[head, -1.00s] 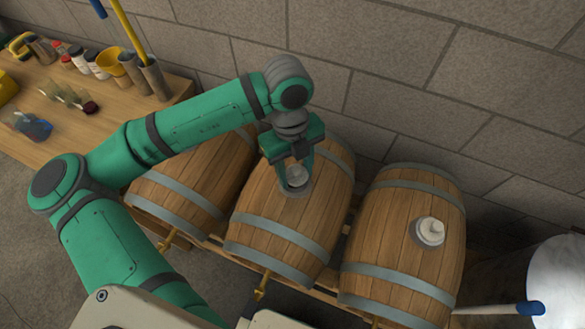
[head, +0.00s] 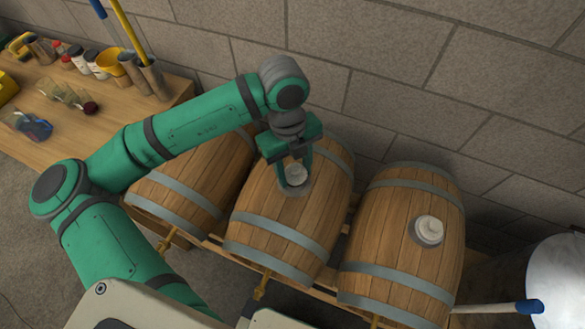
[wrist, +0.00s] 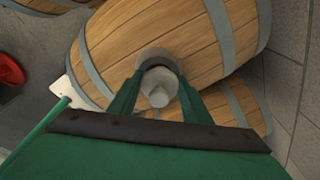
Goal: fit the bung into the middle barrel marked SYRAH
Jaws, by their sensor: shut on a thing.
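The middle barrel (head: 283,223) lies on its side between two others, with a grey ring around its top hole; no SYRAH marking is readable. My gripper (head: 294,182) is over that ring, shut on the pale bung (head: 297,172). In the wrist view my gripper (wrist: 158,92) has a finger on each side of the bung (wrist: 158,88), and the ring (wrist: 154,54) with its dark opening shows just beyond it on the barrel (wrist: 190,38). I cannot tell whether the bung's lower end is inside the hole.
The right barrel (head: 402,250) has a pale bung (head: 429,229) in its top. The left barrel (head: 192,185) is partly behind my arm. A block wall (head: 420,80) stands close behind. A wooden bench (head: 60,120) with jars and tools is at the left.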

